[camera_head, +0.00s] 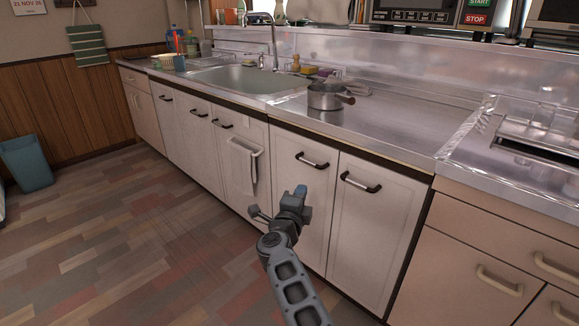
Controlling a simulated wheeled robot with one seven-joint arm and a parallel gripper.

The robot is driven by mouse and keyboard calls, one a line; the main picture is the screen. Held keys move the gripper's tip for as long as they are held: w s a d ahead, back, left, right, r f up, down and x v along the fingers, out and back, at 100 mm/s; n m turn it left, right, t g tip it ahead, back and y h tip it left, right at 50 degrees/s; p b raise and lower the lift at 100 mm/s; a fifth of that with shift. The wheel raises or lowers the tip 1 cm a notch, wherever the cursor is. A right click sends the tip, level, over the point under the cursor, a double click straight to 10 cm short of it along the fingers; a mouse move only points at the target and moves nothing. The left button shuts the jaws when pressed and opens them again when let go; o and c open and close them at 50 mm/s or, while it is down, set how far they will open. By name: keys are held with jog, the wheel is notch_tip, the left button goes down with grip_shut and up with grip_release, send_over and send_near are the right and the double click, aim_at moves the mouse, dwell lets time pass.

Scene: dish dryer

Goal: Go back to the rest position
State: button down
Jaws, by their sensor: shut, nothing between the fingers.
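My gripper (300,191) is shut and empty. It is raised in front of the white cabinet doors below the counter, at the lower middle of the view. My grey arm reaches up to it from the bottom edge. In the picture the gripper overlaps a white cabinet door (310,222), below that door's dark-ended handle (312,161). I cannot tell the exact gap between gripper and door.
A metal pot (324,97) stands on the steel counter (400,118), right of the sink (235,79). A towel (242,168) hangs on a cabinet door. A blue bin (27,163) stands far left. The wooden floor (130,235) at left is clear.

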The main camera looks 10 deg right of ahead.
jog(key=s+d+f+n+t+y, duration=0.1)
jog(key=s+d+f+n, duration=0.4)
jog(key=s, duration=0.5)
jog(key=s+d+f+n+t+y, duration=0.1)
jog(key=s+d+f+n+t, duration=0.2)
jog(key=s+d, duration=0.45)
jog(key=s+a+n+g+y, duration=0.15)
jog(key=s+n+y, duration=0.6)
jog(key=s, duration=2.25)
jog(key=s+a+r+n+g+h, duration=0.1)
jog(key=s+a+r+n+g, duration=0.1)
jog(key=s+r+n, duration=0.4)
jog(key=s+a+r+n+g, duration=0.25)
jog(key=s+r, duration=0.45)
jog(key=s, duration=0.4)
notch_tip(320, 180, up, 18)
jog(key=p, duration=1.7)
jog(key=shift+w+f+m+t, duration=0.15)
jog(key=shift+w+m+t, duration=0.05)
jog(key=shift+m+t, duration=0.2)
